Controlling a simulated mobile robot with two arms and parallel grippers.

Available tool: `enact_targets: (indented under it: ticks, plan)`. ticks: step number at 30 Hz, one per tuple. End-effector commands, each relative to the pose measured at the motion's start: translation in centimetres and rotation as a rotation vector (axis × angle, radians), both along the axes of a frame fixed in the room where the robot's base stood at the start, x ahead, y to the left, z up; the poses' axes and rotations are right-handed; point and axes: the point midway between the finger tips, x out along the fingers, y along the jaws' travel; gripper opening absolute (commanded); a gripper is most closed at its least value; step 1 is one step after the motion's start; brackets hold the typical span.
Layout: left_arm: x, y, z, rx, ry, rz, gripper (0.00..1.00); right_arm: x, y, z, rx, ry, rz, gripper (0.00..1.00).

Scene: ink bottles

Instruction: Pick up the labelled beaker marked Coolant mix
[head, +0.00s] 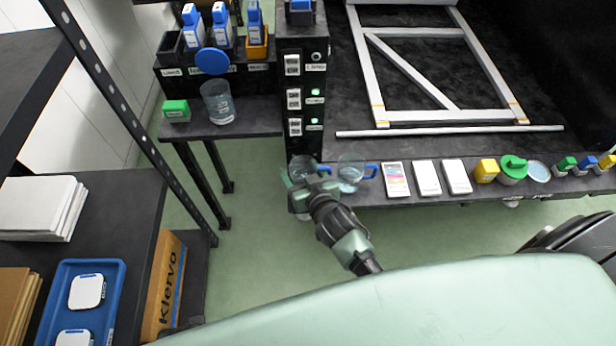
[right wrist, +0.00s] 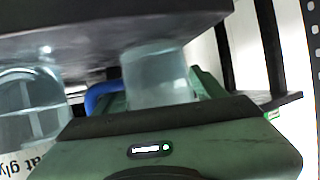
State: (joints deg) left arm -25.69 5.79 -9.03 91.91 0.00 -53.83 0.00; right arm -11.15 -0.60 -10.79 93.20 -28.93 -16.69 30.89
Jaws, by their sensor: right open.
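Two clear beakers with blue handles stand at the front edge of the dark bench in the head view: a left beaker (head: 302,164) and a right beaker (head: 349,174). My right gripper (head: 306,180) is open at the left beaker, hiding part of it. In the right wrist view, a clear beaker (right wrist: 158,78) with a blue handle is just beyond the green gripper body, apparently between the fingers; I see no label on it. Another beaker (right wrist: 28,105) at the left carries a partly visible label reading "at gly". No "Coolant mix" label is readable. My left gripper is not in view.
Right of the beakers, the bench edge holds white boxes (head: 427,178), a yellow bottle (head: 486,171) and a green-lidded container (head: 513,170). A labelled dark column (head: 291,75) stands behind the left beaker. A side table (head: 250,123) holds another clear beaker (head: 217,101).

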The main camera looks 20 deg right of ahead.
Motion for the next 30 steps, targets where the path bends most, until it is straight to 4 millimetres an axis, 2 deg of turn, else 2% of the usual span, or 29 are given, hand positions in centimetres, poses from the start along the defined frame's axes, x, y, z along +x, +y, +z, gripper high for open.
enact_targets:
  ticks: [5, 6, 12, 23, 30]
  plan:
    - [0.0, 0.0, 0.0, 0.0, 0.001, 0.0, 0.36, 0.0, 0.0, 0.0, 0.0, 0.0, 0.0, 0.71]
    - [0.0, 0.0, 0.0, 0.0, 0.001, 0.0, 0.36, 0.0, 0.0, 0.0, 0.0, 0.0, 0.0, 0.68]
    - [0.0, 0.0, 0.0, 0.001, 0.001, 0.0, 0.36, 0.0, 0.0, 0.0, 0.0, 0.0, 0.0, 0.13]
    - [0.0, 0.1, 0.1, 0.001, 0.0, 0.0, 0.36, 0.0, 0.0, 0.2, 0.0, -0.002, 0.001, 0.13]
    - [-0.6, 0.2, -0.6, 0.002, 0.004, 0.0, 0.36, 0.1, 0.0, 1.1, 0.0, -0.002, 0.001, 0.13]
